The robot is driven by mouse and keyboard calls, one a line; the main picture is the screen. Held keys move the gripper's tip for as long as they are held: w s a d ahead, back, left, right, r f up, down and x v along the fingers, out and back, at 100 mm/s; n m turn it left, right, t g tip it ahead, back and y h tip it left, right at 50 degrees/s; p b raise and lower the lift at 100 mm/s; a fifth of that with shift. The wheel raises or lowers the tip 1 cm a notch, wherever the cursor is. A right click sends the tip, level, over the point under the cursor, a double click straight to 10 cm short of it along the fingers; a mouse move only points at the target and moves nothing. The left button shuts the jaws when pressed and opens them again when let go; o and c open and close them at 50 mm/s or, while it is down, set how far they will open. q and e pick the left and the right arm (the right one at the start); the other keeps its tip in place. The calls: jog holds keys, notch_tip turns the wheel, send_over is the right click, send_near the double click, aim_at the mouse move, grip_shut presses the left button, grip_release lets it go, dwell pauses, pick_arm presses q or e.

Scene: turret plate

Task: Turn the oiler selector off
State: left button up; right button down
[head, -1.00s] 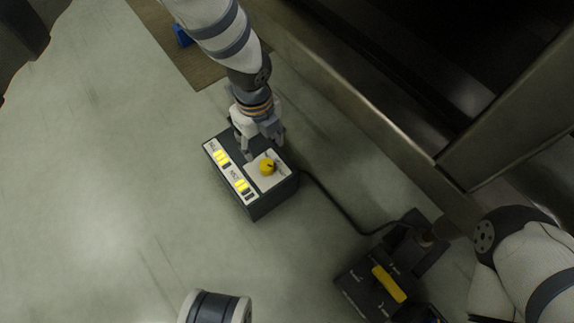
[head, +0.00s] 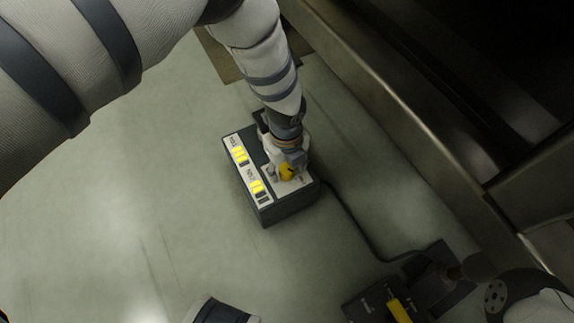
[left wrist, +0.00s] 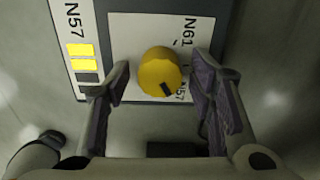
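The selector is a round yellow knob (head: 286,172) on a pale plate on top of a dark control box (head: 290,207). In the left wrist view the knob (left wrist: 160,72) has a black mark toward its lower right, near a label reading N57. My left gripper (head: 285,166) is over the box at the knob. In the left wrist view its fingers (left wrist: 161,75) are apart on either side of the knob, with a visible gap at each side. The fingers partly hide the knob in the head view.
Lit yellow indicators (head: 239,155) run along the box's left edge. A dark cable (head: 352,220) runs from the box to a second dark unit (head: 365,305) with a yellow bar (head: 399,311). A metal machine edge (head: 400,120) stands to the right.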

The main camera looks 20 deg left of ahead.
pick_arm(q)
jog(key=c, duration=0.8)
jog(key=n+p, duration=0.1)
jog(key=n, duration=0.4)
jog(key=shift+n+p, duration=0.4)
jog(key=n+p, duration=0.1)
jog(key=n, duration=0.5)
